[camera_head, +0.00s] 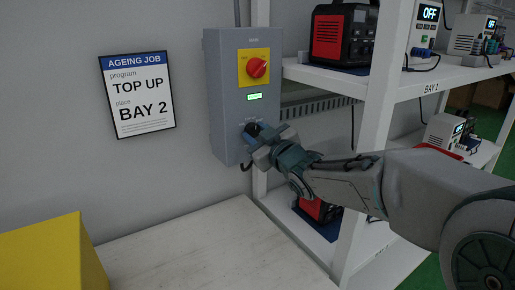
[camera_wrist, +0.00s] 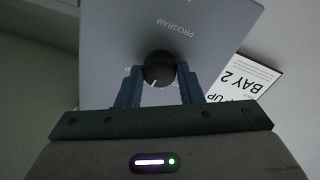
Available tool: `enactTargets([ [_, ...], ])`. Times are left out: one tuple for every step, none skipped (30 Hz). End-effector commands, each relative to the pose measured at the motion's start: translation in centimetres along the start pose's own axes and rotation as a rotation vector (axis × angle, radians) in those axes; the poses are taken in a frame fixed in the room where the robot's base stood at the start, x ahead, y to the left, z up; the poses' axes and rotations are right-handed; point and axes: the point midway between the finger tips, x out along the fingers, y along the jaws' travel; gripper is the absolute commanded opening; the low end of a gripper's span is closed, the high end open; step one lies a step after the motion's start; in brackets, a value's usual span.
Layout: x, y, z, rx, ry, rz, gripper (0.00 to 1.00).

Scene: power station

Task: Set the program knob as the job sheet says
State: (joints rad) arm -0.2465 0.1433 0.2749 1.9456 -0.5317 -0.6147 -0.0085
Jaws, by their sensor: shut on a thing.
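The job sheet (camera_head: 138,91) on the wall reads "AGEING JOB, program TOP UP, place BAY 2". The grey control box (camera_head: 219,105) hangs to its right, with a small lit green display (camera_head: 254,97) too small to read. The black program knob (camera_wrist: 158,68) is on the box near the word PROGRAM, with a white pointer mark at its lower edge; the labels around it are mostly hidden. My gripper (camera_wrist: 159,88) is shut on the knob, one blue finger on each side. In the head view my gripper (camera_head: 252,135) covers much of the knob.
A red rotary switch (camera_head: 257,67) on a yellow plate sits above the display. A white shelf (camera_head: 305,73) with a red and black power unit (camera_head: 343,35) stands close at right. A pale table (camera_head: 190,245) and a yellow block (camera_head: 50,255) are below.

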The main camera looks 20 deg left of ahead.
Motion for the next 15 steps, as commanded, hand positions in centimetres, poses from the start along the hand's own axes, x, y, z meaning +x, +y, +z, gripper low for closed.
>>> enactTargets([
  [-0.05, -0.16, 0.41, -0.028, 0.002, 0.0, 0.1],
  [-0.05, -0.14, 0.39, -0.042, 0.003, 0.0, 0.1],
  [-0.04, -0.12, 0.36, -0.062, 0.004, 0.0, 0.1],
  [-0.03, -0.11, 0.33, -0.076, 0.005, 0.0, 0.1],
  [-0.03, -0.1, 0.31, -0.088, 0.005, -0.001, 0.1],
  [-0.02, -0.08, 0.29, -0.102, 0.006, -0.001, 0.1],
  [-0.02, -0.07, 0.29, -0.112, 0.006, -0.002, 0.1],
  [-0.02, -0.06, 0.27, -0.121, 0.006, -0.002, 0.1],
  [-0.02, -0.05, 0.26, -0.131, 0.006, -0.002, 0.1],
  [-0.02, -0.04, 0.24, -0.137, 0.007, -0.002, 0.1],
  [-0.02, -0.03, 0.22, -0.142, 0.007, -0.002, 0.1],
  [-0.02, -0.03, 0.2, -0.148, 0.007, -0.003, 0.1],
  [-0.02, -0.02, 0.19, -0.151, 0.008, -0.003, 0.1],
  [-0.02, -0.02, 0.17, -0.154, 0.008, -0.003, 0.1],
  [-0.01, -0.01, 0.15, -0.157, 0.008, -0.003, 0.1],
])
